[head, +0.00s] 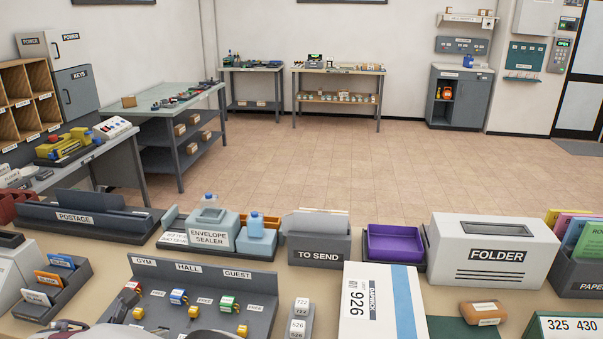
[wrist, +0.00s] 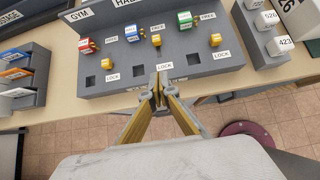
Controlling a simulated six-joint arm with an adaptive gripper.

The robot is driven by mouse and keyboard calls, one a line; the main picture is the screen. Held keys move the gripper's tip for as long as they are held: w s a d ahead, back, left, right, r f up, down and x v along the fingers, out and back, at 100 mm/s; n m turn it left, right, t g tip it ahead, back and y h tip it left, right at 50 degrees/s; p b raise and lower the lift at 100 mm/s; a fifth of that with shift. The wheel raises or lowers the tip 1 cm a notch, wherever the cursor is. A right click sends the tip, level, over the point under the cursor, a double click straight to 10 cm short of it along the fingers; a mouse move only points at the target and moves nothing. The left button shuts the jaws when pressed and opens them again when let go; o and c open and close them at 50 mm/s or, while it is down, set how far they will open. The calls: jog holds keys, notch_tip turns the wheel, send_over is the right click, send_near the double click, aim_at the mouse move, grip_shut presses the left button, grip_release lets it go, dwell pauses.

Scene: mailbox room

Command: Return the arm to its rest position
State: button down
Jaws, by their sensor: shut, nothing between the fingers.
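My gripper (wrist: 159,92) shows in the wrist view, in front of the grey key panel (wrist: 205,64), near its front edge. Its fingers are together with nothing between them. The panel is labelled GYM, HALL and GUEST and carries red, blue and green tagged pieces with yellow knobs, above FREE and LOCK labels. In the head view the same panel (head: 262,290) stands at the front of the table. A grey part of my arm shows at the bottom edge there; the fingertips cannot be made out.
Number blocks (head: 298,328) stand right of the panel, beside a white parcel (head: 380,300) marked 926. A card holder (head: 62,290) stands to the left. Behind are an envelope sealer (head: 208,238), a TO SEND box (head: 316,248) and a FOLDER machine (head: 495,250). Open floor lies beyond the table.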

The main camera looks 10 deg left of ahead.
jog(key=s+d+f+m+g+h, duration=0.1)
jog(key=s+d+f+m+g, duration=0.1)
jog(key=s+d+f+m, duration=0.3)
jog(key=s+d+r+m, duration=0.3)
jog(key=d+r+m, duration=0.2)
jog(key=d+m, duration=0.5)
jog(key=s+d+r+m+g, duration=0.1)
jog(key=s+d+r+m, duration=0.3)
jog(key=d+m, duration=0.6)
jog(key=s+d+r+m+y, duration=0.1)
jog(key=s+d+r+m, duration=0.2)
jog(key=d, duration=2.4)
jog(key=shift+s+d+r+m, duration=0.4)
jog(key=shift+r+m, duration=2.1)
jog(key=shift+m, duration=1.5)
jog(key=shift+d, duration=0.1)
